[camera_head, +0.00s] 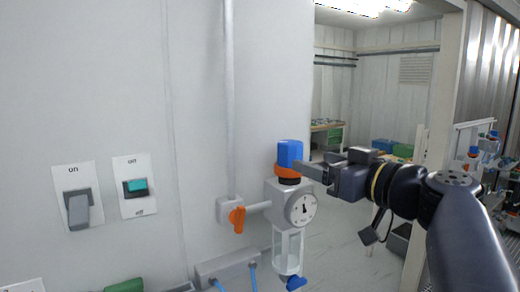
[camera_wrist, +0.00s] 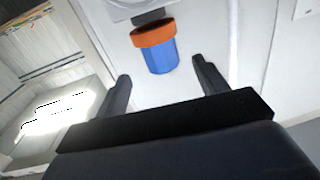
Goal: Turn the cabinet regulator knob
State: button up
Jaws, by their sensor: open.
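The regulator knob (camera_head: 290,153) is a blue cap above an orange ring, on top of a grey regulator body (camera_head: 289,204) with a round gauge (camera_head: 302,209). In the wrist view the blue knob (camera_wrist: 160,56) and its orange ring (camera_wrist: 153,33) appear upside down, ahead of and between my two dark fingers. My gripper (camera_head: 312,171) comes from the right at the height of the orange ring, close to the knob. In the wrist view my gripper (camera_wrist: 160,70) is open, with gaps on both sides of the knob. I cannot tell whether a finger touches it.
An orange valve handle (camera_head: 237,218) sits on the pipe left of the regulator. A clear bowl (camera_head: 288,250) hangs below it. Two wall switches, one grey (camera_head: 78,209) and one green (camera_head: 136,186), are on the left. An open doorway lies behind my arm.

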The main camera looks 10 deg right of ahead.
aim_at(300, 158)
jog(key=p+x, duration=0.3)
jog(key=x, duration=0.5)
jog(key=shift+w+a+f, duration=0.1)
jog(key=shift+w+a, duration=0.05)
jog(key=shift+w, duration=0.15)
jog(key=shift+c, duration=0.6)
